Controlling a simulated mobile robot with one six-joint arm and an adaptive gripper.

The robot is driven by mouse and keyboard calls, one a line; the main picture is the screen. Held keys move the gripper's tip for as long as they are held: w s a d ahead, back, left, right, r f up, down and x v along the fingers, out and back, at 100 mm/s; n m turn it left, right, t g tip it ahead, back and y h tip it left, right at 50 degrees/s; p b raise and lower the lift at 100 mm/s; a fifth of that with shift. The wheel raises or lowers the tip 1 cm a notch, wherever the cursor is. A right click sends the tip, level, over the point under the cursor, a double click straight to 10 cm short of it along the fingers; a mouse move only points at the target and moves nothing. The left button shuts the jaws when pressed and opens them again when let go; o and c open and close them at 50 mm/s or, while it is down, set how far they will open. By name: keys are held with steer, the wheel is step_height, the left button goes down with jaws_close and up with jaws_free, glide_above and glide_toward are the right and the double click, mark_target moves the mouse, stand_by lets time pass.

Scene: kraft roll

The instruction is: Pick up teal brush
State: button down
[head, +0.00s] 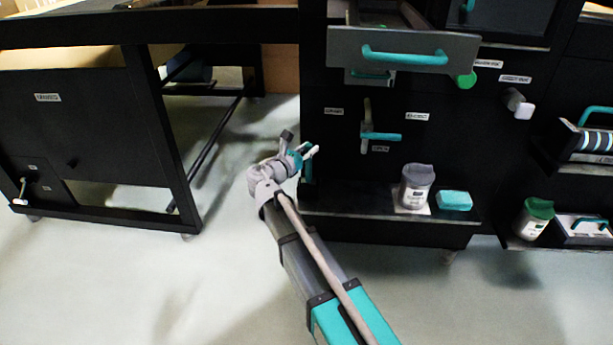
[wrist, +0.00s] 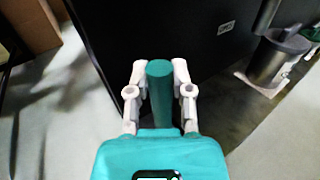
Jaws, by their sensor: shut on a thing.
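The teal brush (wrist: 158,85) shows in the wrist view as a teal cylinder between the two pale fingers. My gripper (wrist: 160,95) is shut on it. In the head view, my gripper (head: 308,153) is beside the left front edge of the black cabinet, a little above its lower ledge. A narrow teal piece of the brush (head: 308,172) shows just below the fingers there. The rest of the brush is hidden or too small to make out.
The black cabinet (head: 345,150) has an open grey drawer (head: 395,48) with a teal handle. On its ledge are a grey-lidded jar (head: 416,188) and a teal block (head: 454,200). A black bench (head: 80,125) stands left. The floor between is clear.

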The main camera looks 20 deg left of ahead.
steer(key=shift+r, duration=0.1)
step_height(320, 180, up, 10)
steer(key=p, duration=1)
stand_by(0.6)
steer(key=shift+r, duration=0.1)
stand_by(0.6)
